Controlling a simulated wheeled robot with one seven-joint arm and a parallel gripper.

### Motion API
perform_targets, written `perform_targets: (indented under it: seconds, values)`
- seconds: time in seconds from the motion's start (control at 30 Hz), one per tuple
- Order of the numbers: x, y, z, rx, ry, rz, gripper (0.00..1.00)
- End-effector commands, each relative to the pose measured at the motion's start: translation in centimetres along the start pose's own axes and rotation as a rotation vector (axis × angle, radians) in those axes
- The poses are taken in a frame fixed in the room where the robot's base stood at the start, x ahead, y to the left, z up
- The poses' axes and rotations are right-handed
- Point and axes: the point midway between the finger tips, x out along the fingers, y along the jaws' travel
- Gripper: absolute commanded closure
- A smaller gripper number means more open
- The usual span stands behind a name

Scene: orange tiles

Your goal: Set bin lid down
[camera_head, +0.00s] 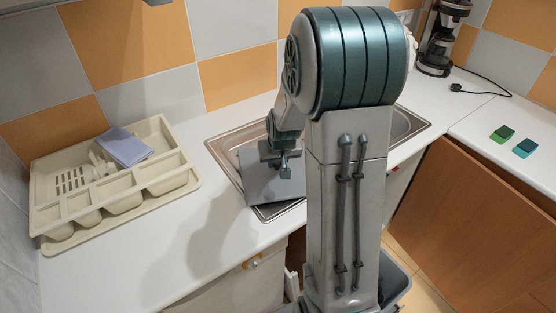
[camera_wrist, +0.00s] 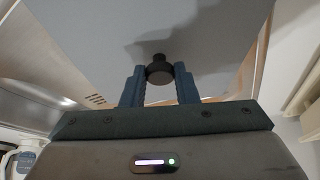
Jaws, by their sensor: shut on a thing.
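The bin lid (camera_wrist: 90,40) is a flat grey panel that fills much of the wrist view. A round dark knob (camera_wrist: 158,67) stands on it. My gripper (camera_wrist: 159,85) has its two blue-grey fingers closed on either side of this knob. In the head view the lid (camera_head: 272,184) is a grey square at the sink, below my gripper (camera_head: 281,160). Part of it is hidden behind my arm. I cannot tell whether the lid touches the sink or hangs just above it.
A metal sink (camera_head: 228,146) is set in the white counter (camera_head: 190,242). A beige cutlery tray (camera_head: 150,205) with a folded cloth (camera_head: 125,147) stands at the left. A coffee maker (camera_head: 440,40) and two small sponges stand at the right. The counter between tray and sink is clear.

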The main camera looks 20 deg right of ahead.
Motion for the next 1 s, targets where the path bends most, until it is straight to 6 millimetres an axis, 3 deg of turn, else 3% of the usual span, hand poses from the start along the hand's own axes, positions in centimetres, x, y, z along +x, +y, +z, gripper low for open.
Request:
perform_targets:
  seconds: [0.1, 0.13, 0.2, 0.63, 1.0]
  values:
    - [0.4, 0.0, 0.1, 0.0, 0.001, 0.0, 1.0]
    - [0.3, 0.0, 0.1, 0.0, 0.0, 0.0, 0.65]
    - [0.2, 0.0, 0.1, 0.0, 0.0, 0.0, 0.51]
    - [-0.6, 0.0, -0.1, 0.0, 0.003, 0.0, 0.51]
    - [-6.6, 0.0, -0.1, 0.0, 0.006, 0.0, 0.51]
